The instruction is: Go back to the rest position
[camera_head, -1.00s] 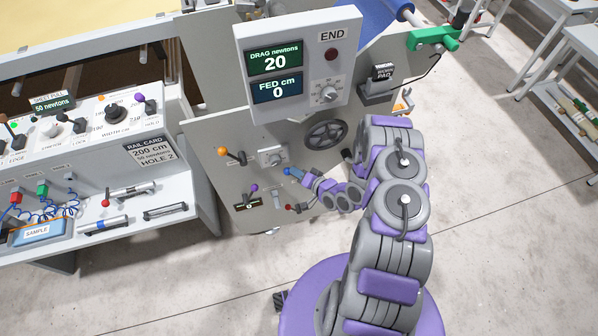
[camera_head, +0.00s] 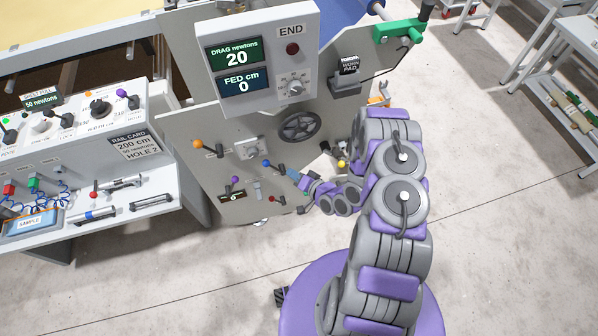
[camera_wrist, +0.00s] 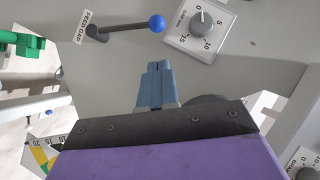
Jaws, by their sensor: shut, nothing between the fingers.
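My gripper (camera_head: 294,175) is low in front of the grey end panel (camera_head: 213,170), right of the blue-knobbed lever (camera_head: 268,163). In the wrist view its two blue-grey fingers (camera_wrist: 154,68) are together and empty. The same lever, labelled FEED GAP (camera_wrist: 130,27), lies beyond the fingertips there, with clear space between them. My arm is stretched out from my purple base towards the panel, bent at several joints.
The END display box (camera_head: 255,60) reads drag 20 newtons and fed 0 cm. A handwheel (camera_head: 300,127), an orange-knobbed lever (camera_head: 205,149) and a purple-knobbed lever (camera_head: 230,186) are on the panel nearby. Open floor (camera_head: 500,220) lies to the right.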

